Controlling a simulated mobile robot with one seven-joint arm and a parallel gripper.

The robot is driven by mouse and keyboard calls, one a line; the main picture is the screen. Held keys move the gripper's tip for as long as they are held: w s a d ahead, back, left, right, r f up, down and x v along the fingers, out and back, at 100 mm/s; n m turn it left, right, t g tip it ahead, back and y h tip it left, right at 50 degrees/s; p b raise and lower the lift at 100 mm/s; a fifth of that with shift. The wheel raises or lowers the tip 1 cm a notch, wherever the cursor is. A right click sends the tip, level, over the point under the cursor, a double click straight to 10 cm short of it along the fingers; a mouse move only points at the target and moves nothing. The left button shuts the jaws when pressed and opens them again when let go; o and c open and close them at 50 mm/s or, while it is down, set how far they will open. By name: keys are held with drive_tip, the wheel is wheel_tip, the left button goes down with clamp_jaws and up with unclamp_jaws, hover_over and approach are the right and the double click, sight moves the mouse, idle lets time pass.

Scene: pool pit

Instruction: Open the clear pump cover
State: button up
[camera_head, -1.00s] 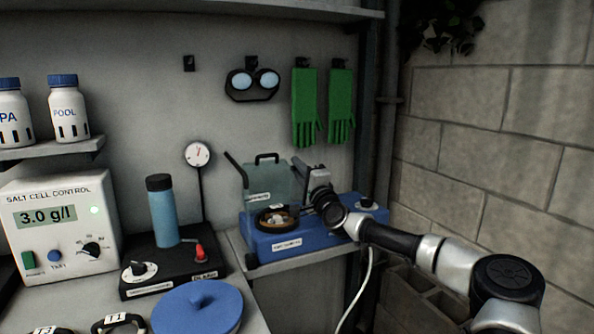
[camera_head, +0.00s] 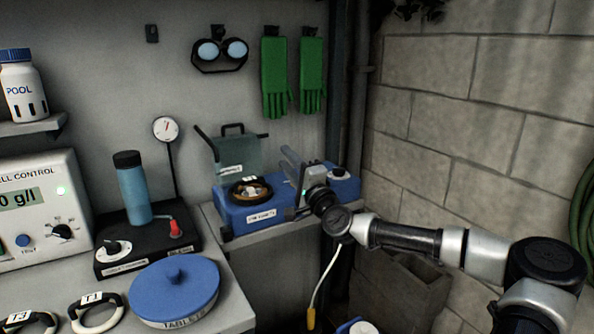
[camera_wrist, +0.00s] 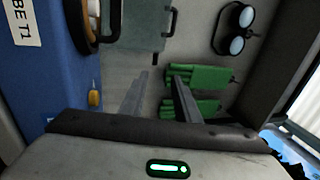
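The clear pump cover (camera_head: 238,157) stands raised at the back of the blue pump housing (camera_head: 240,217), tilted back, with a dark handle on its upper edge. The round basket opening (camera_head: 251,190) below it is uncovered. The cover also shows at the top of the wrist view (camera_wrist: 146,28). My gripper (camera_head: 291,168) is to the right of the cover, over the right part of the housing, apart from the cover. In the wrist view its two fingers (camera_wrist: 161,78) are spread with nothing between them.
Green gloves (camera_head: 290,75) and goggles (camera_head: 220,52) hang on the wall behind. A black base with a blue cylinder (camera_head: 133,190) stands left of the pump. A blue lid (camera_head: 174,286) lies at the front. A block wall (camera_head: 470,110) bounds the right.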

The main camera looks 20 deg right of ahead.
drive_tip(key=v, duration=0.5)
drive_tip(key=shift+s+f, duration=0.1)
drive_tip(key=shift+s, duration=0.1)
